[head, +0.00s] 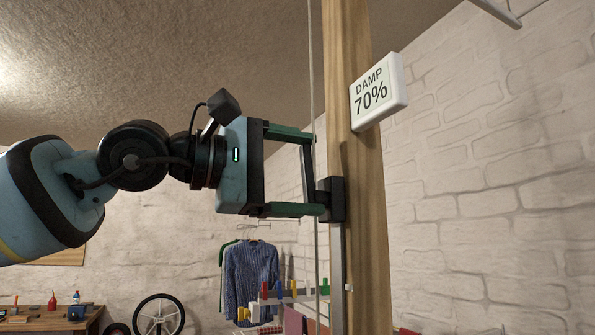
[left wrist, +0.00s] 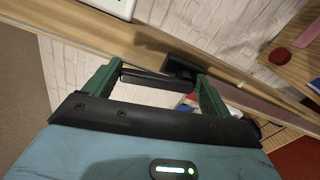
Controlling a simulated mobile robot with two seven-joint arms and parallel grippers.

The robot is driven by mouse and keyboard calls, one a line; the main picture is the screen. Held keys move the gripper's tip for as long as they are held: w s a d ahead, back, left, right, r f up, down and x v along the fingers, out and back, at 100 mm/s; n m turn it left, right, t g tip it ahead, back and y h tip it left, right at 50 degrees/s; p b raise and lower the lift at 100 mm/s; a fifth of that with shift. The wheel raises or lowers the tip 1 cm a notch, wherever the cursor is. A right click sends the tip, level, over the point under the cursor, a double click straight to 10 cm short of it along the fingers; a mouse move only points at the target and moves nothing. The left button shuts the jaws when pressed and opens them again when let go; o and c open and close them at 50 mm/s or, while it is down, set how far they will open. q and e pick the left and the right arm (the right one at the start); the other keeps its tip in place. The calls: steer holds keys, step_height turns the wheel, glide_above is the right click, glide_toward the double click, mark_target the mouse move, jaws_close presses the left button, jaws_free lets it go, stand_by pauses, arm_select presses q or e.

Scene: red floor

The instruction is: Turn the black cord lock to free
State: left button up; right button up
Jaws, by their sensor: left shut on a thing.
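The black cord lock (head: 337,200) is a small dark block on the wooden post (head: 365,235). A dark lever rises from it, leaning slightly left at its top. A thin pale cord (head: 312,60) hangs vertically beside the post. My left gripper (head: 316,172) reaches in from the left, its green fingers set wide apart, one above the other, with the lever spanning between them. In the left wrist view the dark lever (left wrist: 148,78) lies between the fingertips, and the lock block (left wrist: 181,68) is just beyond. My right gripper is not in view.
A white sign reading "DAMP 70%" (head: 379,91) is fixed to the post above the gripper. Behind are hanging clothes (head: 250,275), a workbench (head: 50,318) at lower left and a white brick wall (head: 480,180). The space left of the post around my arm is clear.

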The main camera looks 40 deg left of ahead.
arm_select(q)
steer(key=shift+s+r, duration=0.15)
steer(key=shift+r, duration=0.15)
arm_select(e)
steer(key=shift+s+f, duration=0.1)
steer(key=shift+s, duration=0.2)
arm_select(q)
steer(key=o, duration=1.3)
steer(key=shift+f, duration=0.1)
steer(key=shift+b+v, duration=0.35)
steer(key=shift+v, duration=3.55)
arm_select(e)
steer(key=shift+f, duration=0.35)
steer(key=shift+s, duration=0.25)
